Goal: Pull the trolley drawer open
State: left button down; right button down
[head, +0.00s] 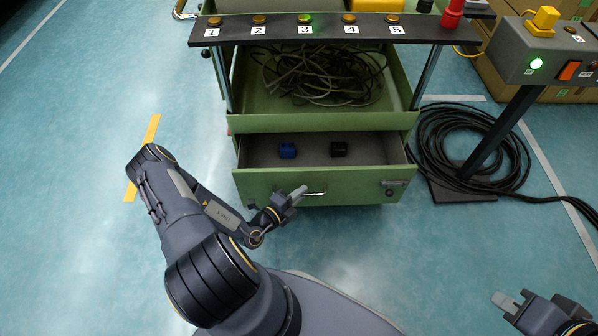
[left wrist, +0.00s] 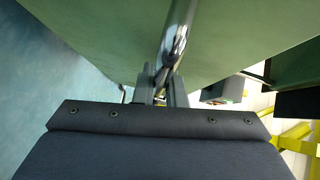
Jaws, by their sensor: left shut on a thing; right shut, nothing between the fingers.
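The green trolley (head: 320,122) stands ahead of me in the head view. My left gripper (head: 296,196) is shut on the left part of this handle. The left wrist view shows the handle (left wrist: 176,45) running between the fingers (left wrist: 163,88). My right gripper (head: 507,302) is shut and empty at the lower right, well away from the trolley.
A dark panel (head: 330,28) with numbered buttons is above the trolley; button 3 glows green. Coiled black cable (head: 440,135) lies on the floor right of the drawer, around the foot of a control stand (head: 490,130). The floor in front of the drawer's right half is clear.

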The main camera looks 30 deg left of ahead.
pick_arm(q)
jog(key=s+d+p, duration=0.1)
jog(key=s+d, duration=0.5)
jog(key=s, duration=0.4)
jog(key=shift+p, duration=0.35)
jog(key=shift+d, duration=0.1)
jog(key=c, duration=1.5)
grip_release()
jog(key=shift+s, duration=0.1)
jog(key=p+v, duration=0.1)
jog(key=v, duration=0.6)
jog(key=shift+s+r, duration=0.1)
jog(key=shift+s, duration=0.25)
